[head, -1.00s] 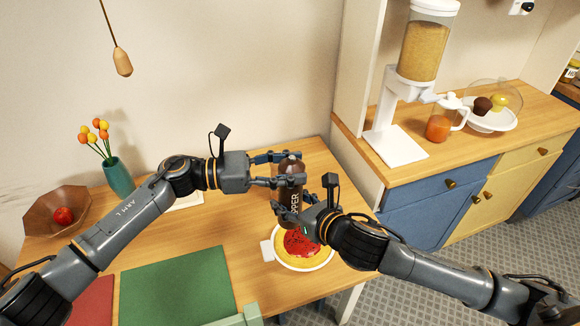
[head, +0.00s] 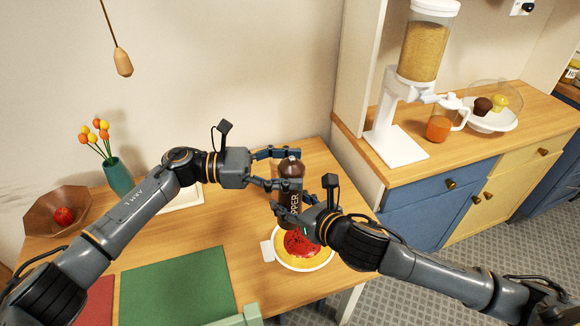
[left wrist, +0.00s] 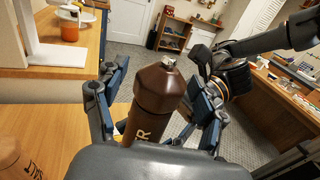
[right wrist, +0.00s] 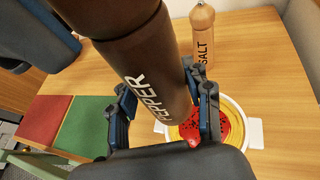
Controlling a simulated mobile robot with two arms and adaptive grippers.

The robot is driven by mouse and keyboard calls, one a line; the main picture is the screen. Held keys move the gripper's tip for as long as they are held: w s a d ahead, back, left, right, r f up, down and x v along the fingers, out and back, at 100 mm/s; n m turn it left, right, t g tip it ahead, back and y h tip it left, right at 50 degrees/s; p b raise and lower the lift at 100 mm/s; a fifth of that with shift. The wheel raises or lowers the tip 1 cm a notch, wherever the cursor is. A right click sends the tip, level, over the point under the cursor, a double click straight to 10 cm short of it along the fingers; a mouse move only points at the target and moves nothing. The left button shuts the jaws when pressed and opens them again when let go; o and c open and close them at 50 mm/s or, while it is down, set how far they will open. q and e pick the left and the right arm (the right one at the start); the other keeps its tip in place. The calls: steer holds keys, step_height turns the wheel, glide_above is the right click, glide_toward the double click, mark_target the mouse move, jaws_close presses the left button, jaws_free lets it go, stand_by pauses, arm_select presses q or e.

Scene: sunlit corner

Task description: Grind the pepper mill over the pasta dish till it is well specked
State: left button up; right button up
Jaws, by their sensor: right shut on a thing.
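The dark brown pepper mill (head: 290,186) stands upright above the pasta dish, its body held in my right gripper (head: 288,212). The right wrist view shows that gripper's fingers on both sides of the lettered mill (right wrist: 150,75). My left gripper (head: 272,170) is open around the mill's head; the left wrist view shows gaps between the head (left wrist: 160,88) and both fingers. The pasta dish (head: 303,267) is a white, handled dish with yellow pasta and red sauce. Dark specks show on the sauce (right wrist: 228,122); part of the dish is hidden by the mill and gripper.
A wooden salt mill (right wrist: 203,35) stands behind the dish. Green (head: 178,285) and red mats lie at the table's front left. A teal vase (head: 118,177) and a brown bowl (head: 57,212) stand at the left. A counter with a dispenser (head: 398,145) is at the right.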

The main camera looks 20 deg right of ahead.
arm_select(q)
steer(key=v, duration=1.2)
arm_select(e)
steer(key=shift+w, duration=0.1)
stand_by(0.4)
